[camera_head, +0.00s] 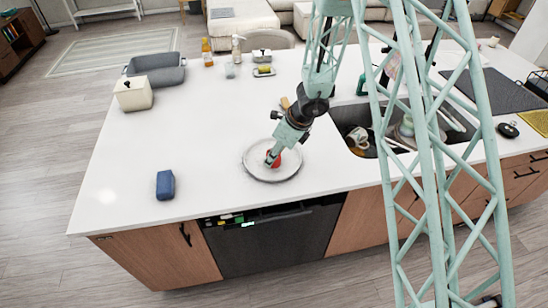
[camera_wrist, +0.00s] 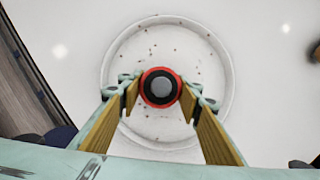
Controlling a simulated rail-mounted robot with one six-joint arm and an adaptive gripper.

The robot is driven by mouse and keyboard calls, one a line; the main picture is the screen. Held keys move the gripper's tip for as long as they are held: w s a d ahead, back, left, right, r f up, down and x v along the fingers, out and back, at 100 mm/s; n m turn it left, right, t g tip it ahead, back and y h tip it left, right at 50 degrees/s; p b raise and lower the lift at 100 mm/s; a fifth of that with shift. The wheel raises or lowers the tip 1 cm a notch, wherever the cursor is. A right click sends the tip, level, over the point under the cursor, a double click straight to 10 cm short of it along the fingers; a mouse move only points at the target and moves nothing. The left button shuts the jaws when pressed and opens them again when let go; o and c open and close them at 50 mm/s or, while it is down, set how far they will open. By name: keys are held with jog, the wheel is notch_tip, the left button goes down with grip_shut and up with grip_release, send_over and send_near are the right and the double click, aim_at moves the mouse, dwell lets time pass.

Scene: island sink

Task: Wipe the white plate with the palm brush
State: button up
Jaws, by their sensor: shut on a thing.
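The white plate (camera_head: 258,172) lies on the white countertop near its front edge. In the wrist view the plate (camera_wrist: 125,45) shows scattered dark specks, mostly on its upper half. In the wrist view the brush (camera_wrist: 160,87) shows a round black and grey top with a red rim. My gripper (camera_head: 270,156) points down over the plate and is shut on the brush. In the wrist view my gripper's fingers (camera_wrist: 160,95) stand on both sides of it. The brush's underside is hidden, so contact with the plate cannot be told.
The sink (camera_head: 350,120) with dishes in it lies right of the plate. A blue block-like item (camera_head: 165,185) stands at the front left. A cream canister (camera_head: 133,94) and a grey tub (camera_head: 160,68) stand at the back left.

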jog(key=shift+w+a+p, duration=0.1)
jog(key=shift+w+p, duration=0.2)
jog(key=shift+w, duration=0.15)
jog(key=shift+w+a+r+p, duration=0.15)
jog(key=shift+w+p, duration=0.45)
jog(key=shift+w, duration=0.15)
jog(key=shift+w+p, duration=0.25)
jog(key=shift+p, duration=0.05)
jog(key=shift+w+a+p, duration=0.15)
jog(key=shift+w+p, duration=0.45)
jog(key=shift+w, duration=0.05)
jog(key=shift+w+a+p, duration=0.15)
jog(key=shift+w+p, duration=0.75)
jog(key=shift+w+a+p, duration=0.15)
jog(key=shift+w+p, duration=0.4)
notch_tip(320, 180, up, 10)
jog(key=p, duration=0.2)
